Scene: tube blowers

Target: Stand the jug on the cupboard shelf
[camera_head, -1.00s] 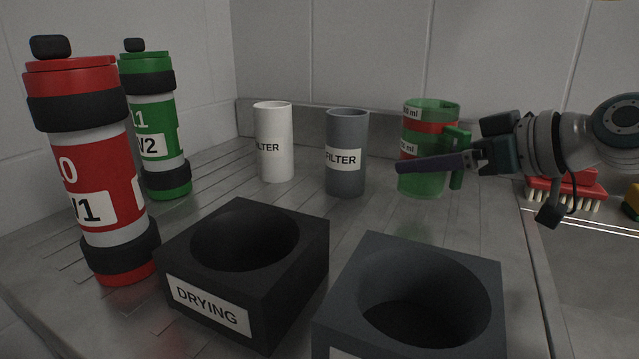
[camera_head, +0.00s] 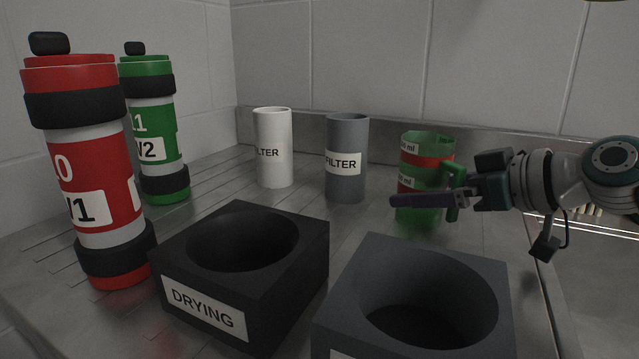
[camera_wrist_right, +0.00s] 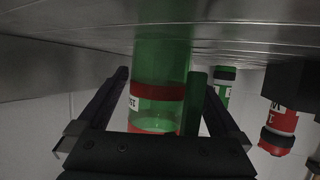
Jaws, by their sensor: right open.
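The green see-through jug (camera_head: 422,160) has a red band and a handle on its right. It is upright at the right of the metal drainer and appears to rest on it. My right gripper (camera_head: 424,201) is at the jug's handle side, with one dark finger across the jug's front; the far finger is hidden. In the right wrist view, which is upside down, the jug (camera_wrist_right: 160,85) and its handle lie between the open fingers (camera_wrist_right: 165,88). I cannot tell if a finger touches it. My left gripper and the cupboard shelf are not in view.
A grey filter tube (camera_head: 346,170) and a white one (camera_head: 274,150) stand left of the jug. Black DRYING block (camera_head: 285,298) and a grey block (camera_head: 345,310) with round holes are in front. Red (camera_head: 95,235) and green (camera_head: 160,165) bottles stand at left. A tiled wall is behind.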

